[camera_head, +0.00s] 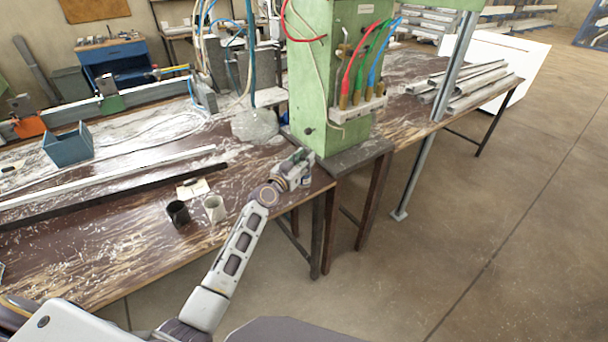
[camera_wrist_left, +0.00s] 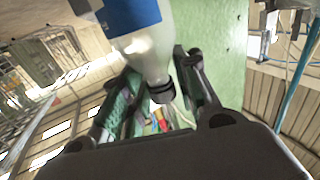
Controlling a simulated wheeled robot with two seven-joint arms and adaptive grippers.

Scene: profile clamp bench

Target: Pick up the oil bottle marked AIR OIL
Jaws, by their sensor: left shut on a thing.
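My left gripper (camera_head: 293,168) is by the table's front edge, just in front of the green machine column. In the left wrist view a pale, translucent bottle (camera_wrist_left: 150,50) with a blue label (camera_wrist_left: 132,14) and a black cap (camera_wrist_left: 161,92) sits between the fingers of the left gripper (camera_wrist_left: 160,80). The gripper is shut on it around the neck and cap end. The lettering on the label cannot be read. In the head view the bottle is mostly hidden by the gripper. My right gripper is not in view.
The green machine column (camera_head: 318,80) with coloured hoses rises close behind the gripper. Long profiles (camera_head: 110,175) and a blue bin (camera_head: 68,146) lie farther left.

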